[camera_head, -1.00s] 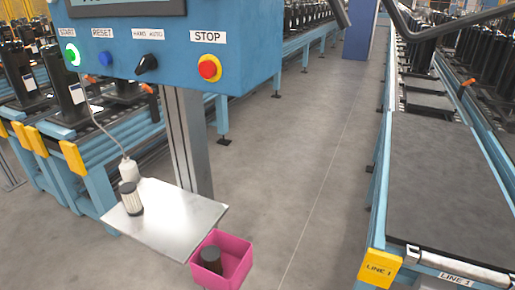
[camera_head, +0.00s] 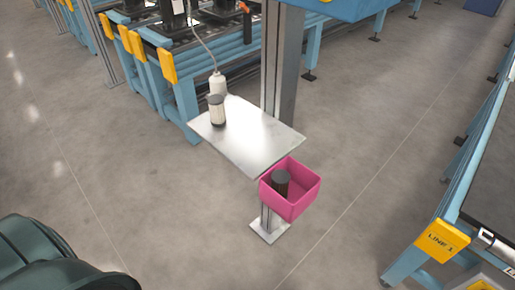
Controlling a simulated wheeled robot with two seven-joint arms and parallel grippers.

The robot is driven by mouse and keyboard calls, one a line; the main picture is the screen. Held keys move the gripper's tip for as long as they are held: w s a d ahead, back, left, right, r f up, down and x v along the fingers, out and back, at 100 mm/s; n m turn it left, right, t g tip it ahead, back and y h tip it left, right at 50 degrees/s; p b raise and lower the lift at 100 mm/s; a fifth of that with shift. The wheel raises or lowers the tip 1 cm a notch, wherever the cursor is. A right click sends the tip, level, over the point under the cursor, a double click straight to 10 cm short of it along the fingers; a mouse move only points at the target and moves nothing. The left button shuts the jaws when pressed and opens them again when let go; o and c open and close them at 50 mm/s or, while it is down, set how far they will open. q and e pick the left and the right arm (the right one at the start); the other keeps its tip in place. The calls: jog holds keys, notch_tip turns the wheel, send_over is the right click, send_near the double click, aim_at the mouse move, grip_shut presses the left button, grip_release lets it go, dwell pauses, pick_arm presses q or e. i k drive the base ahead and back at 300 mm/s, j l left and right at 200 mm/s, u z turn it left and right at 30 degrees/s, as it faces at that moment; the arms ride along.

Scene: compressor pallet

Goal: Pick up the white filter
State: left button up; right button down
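The white filter (camera_head: 217,112) stands upright on a small metal shelf (camera_head: 262,140) fixed to a grey post. It is a short white cylinder with dark ends. It is near the shelf's left corner, just in front of a white bottle (camera_head: 217,84) with a cord going up from it. Neither of my grippers shows in the head view.
A pink bin (camera_head: 304,190) with a dark cylinder (camera_head: 281,181) in it hangs at the shelf's front right. A blue conveyor frame with yellow end caps (camera_head: 168,66) stands behind left. A LINE 1 conveyor (camera_head: 442,240) is at right. The floor in front is clear.

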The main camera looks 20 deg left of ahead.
aim_at(216, 101)
jog(key=i+j, duration=0.15)
jog(key=j, duration=0.25)
jog(key=i+j, duration=0.2)
jog(key=j, duration=0.15)
jog(key=i+j, duration=0.15)
jog(key=j, duration=0.25)
jog(key=i+j, duration=0.2)
jog(key=j, duration=0.2)
jog(key=i+j, duration=0.15)
jog(key=j, duration=0.2)
jog(key=i+j, duration=0.15)
jog(key=j, duration=0.25)
